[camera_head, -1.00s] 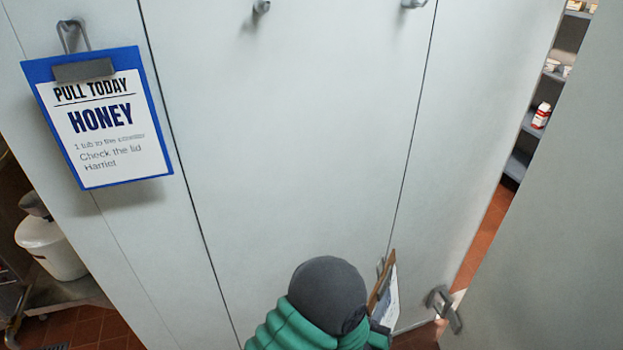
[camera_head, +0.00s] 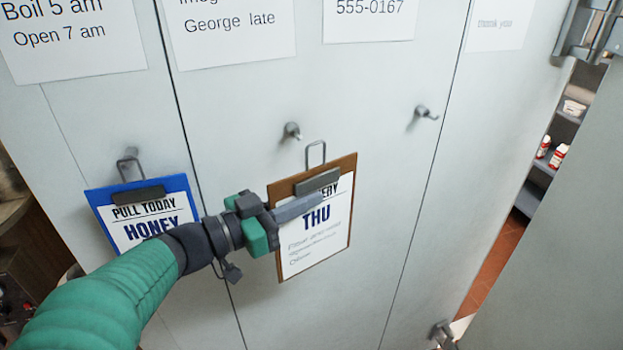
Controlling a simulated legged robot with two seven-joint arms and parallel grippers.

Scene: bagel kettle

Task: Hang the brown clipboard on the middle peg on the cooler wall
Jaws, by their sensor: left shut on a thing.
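The brown clipboard (camera_head: 343,232) is upright and slightly tilted in front of the cooler wall (camera_head: 330,315). Its paper reads "THU", and a wire loop stands up from its clip. My left gripper (camera_head: 300,207) is shut on the clipboard at its left edge, with a finger across the front of the paper. The middle peg (camera_head: 292,131) is just above and left of the wire loop, and the loop appears apart from it. My right gripper is not in view.
A blue clipboard (camera_head: 112,234) hangs on the left peg (camera_head: 128,165). The right peg (camera_head: 425,113) is bare. Paper notes (camera_head: 233,35) line the wall above. An open doorway with shelves (camera_head: 540,175) is at the right.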

